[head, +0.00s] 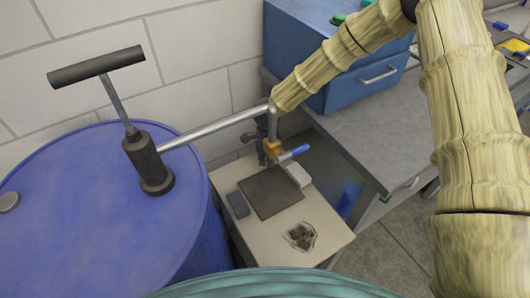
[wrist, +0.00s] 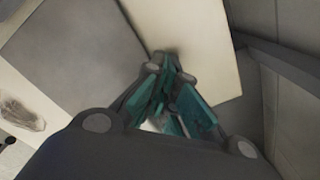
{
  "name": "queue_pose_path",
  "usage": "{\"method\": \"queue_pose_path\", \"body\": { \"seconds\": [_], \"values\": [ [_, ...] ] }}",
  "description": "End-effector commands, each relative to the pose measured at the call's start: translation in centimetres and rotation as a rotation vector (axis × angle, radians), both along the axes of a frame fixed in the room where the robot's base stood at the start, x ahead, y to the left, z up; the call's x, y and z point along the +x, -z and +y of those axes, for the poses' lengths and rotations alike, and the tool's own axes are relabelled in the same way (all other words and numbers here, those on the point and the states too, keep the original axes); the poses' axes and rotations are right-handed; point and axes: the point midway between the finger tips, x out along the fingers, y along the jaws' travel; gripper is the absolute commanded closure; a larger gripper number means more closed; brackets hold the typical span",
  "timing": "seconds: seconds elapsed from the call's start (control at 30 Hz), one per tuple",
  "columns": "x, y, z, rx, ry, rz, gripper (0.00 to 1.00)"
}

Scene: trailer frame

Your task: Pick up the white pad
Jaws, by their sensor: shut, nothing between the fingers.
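The white pad (head: 298,174) is a small pale block at the right edge of a small beige table, beside a dark square plate (head: 270,192). In the wrist view a whitish patch (wrist: 152,125) shows between my gripper's parts and looks like the pad; most of it is hidden by the gripper. My gripper (wrist: 165,75) has teal fingers that are shut and empty, over the beige table top (wrist: 190,30), right of the dark plate (wrist: 75,60). In the head view my gripper (head: 262,140) is a dark shape partly behind the pump spout; its fingertips cannot be made out.
A blue drum (head: 90,220) with a hand pump (head: 148,160) stands left. A grey bench (head: 365,135) stands right.

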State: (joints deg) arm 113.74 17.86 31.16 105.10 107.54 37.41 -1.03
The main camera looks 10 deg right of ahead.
Motion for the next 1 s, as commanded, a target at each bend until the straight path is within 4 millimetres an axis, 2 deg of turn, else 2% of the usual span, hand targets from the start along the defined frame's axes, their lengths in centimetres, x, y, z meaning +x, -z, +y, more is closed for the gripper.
{"method": "queue_pose_path", "body": {
  "seconds": [0.07,0.2,0.43,0.83,1.0],
  "values": [
    [0.0,1.3,0.1,-0.002,-0.002,0.001,1.00],
    [-0.8,1.1,-1.7,-0.001,-0.001,0.000,1.00],
    [-1.4,1.2,-3.2,0.000,-0.003,0.000,1.00],
    [-1.5,1.2,-3.5,0.000,-0.003,-0.001,1.00],
    [-1.4,1.0,-2.7,0.000,-0.021,0.000,1.00]
  ]
}}
